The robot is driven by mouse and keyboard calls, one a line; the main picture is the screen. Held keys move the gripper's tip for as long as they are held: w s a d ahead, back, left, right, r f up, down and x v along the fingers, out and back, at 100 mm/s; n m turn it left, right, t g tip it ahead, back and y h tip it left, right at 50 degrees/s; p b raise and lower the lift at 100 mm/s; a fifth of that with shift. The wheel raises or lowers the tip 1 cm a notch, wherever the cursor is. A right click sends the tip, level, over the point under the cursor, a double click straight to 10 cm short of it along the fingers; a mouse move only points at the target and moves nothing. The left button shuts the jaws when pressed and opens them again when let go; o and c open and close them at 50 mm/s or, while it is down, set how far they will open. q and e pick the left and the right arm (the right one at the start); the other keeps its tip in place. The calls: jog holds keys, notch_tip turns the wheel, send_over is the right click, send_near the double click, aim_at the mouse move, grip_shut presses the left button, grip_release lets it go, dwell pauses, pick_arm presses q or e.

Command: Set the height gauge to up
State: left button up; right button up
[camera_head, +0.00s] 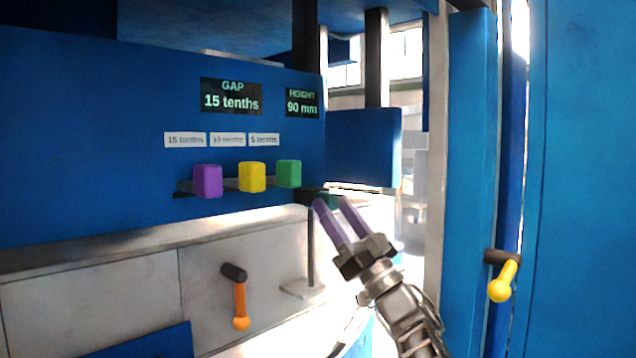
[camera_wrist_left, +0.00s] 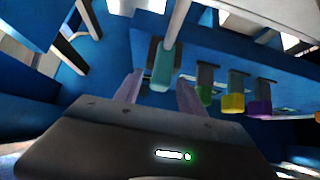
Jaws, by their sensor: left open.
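The height gauge appears to be the thin dark post (camera_head: 310,250) on a flat pale base in front of the machine. A teal handle (camera_wrist_left: 162,68) shows at the centre of the left wrist view; in the head view it is mostly hidden behind my fingers. The HEIGHT display (camera_head: 302,103) reads 90 mm. My left gripper (camera_head: 332,203) is open, its purple fingers pointing up and left at the top of the post. In the wrist view the teal handle's near end appears between the two fingertips (camera_wrist_left: 160,78); I cannot tell whether they touch it.
Purple (camera_head: 208,181), yellow (camera_head: 252,177) and green (camera_head: 289,174) blocks stick out left of my gripper, below small tenths labels. The GAP display (camera_head: 231,95) reads 15 tenths. An orange lever (camera_head: 240,305) hangs below; a yellow-knobbed lever (camera_head: 503,282) is at right.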

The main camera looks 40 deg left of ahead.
aim_at(322, 191)
pick_arm(q)
jog(key=p+x, duration=0.2)
jog(key=x, duration=0.4)
jog(key=shift+a+r+p, duration=0.1)
jog(key=shift+r+p, duration=0.1)
jog(key=shift+p, duration=0.2)
grip_shut()
dwell(1.0)
